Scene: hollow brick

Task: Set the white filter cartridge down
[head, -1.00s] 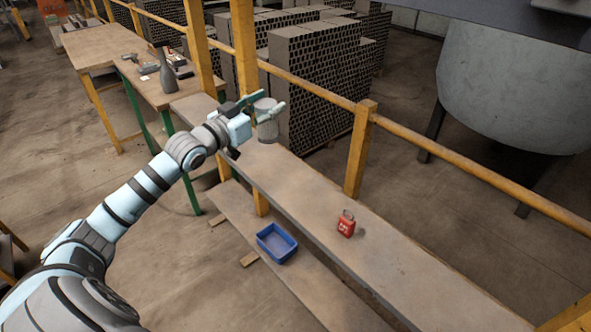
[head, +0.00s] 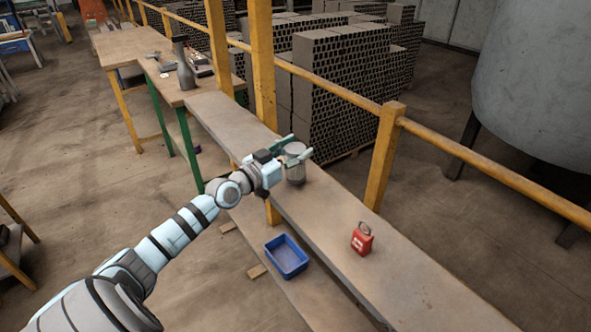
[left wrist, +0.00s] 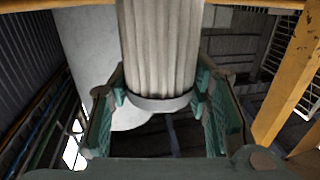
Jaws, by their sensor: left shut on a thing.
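The white filter cartridge (head: 295,165) looks like a pleated cylinder with a grey end band. My left gripper (head: 296,152) is shut on it, with a finger on each side, and holds it over the long bench (head: 330,215). In the left wrist view, the cartridge (left wrist: 160,45) stands between the two green-padded fingers (left wrist: 160,100). In the head view its lower end is close to the bench top; I cannot tell whether it touches. My right gripper is not in view.
A red padlock-shaped object (head: 362,240) stands on the bench, to the right and nearer. A blue bin (head: 286,257) sits on the lower shelf. A yellow post (head: 383,160) and rail (head: 330,85) run along the bench's far side. The bench top between cartridge and red object is clear.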

